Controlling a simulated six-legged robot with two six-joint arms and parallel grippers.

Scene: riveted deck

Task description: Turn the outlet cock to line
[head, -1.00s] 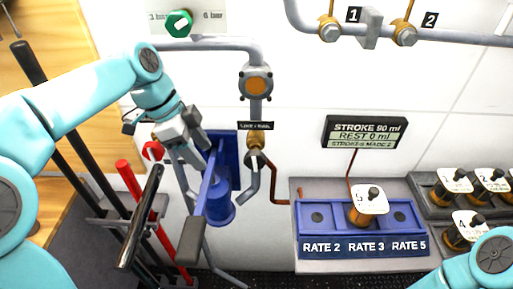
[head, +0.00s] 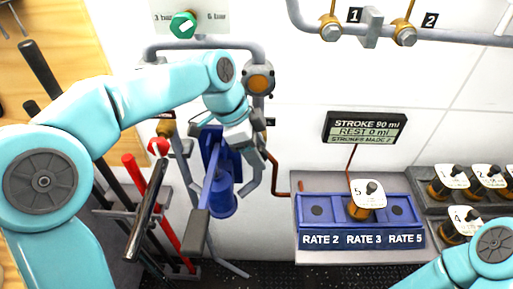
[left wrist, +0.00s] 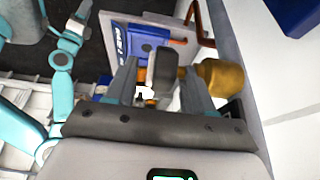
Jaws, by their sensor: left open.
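The outlet cock is a brass valve on the grey pipe below the round orange-faced fitting. In the head view my left gripper and its label hide most of it. In the left wrist view its brass body (left wrist: 220,76) lies right of the fingers, and its dark handle (left wrist: 162,70) shows between them. My left gripper (head: 262,138) is open around the handle; it also shows in the left wrist view (left wrist: 158,88). I cannot tell whether the fingers touch the handle. My right gripper is out of view.
The blue pump (head: 222,198) with its long lever (head: 196,228) stands just below left of my gripper. A red-handled cock (head: 158,147) is at left. The blue rate rack (head: 318,227) holds a block marked 5. A display (head: 364,130) hangs above it.

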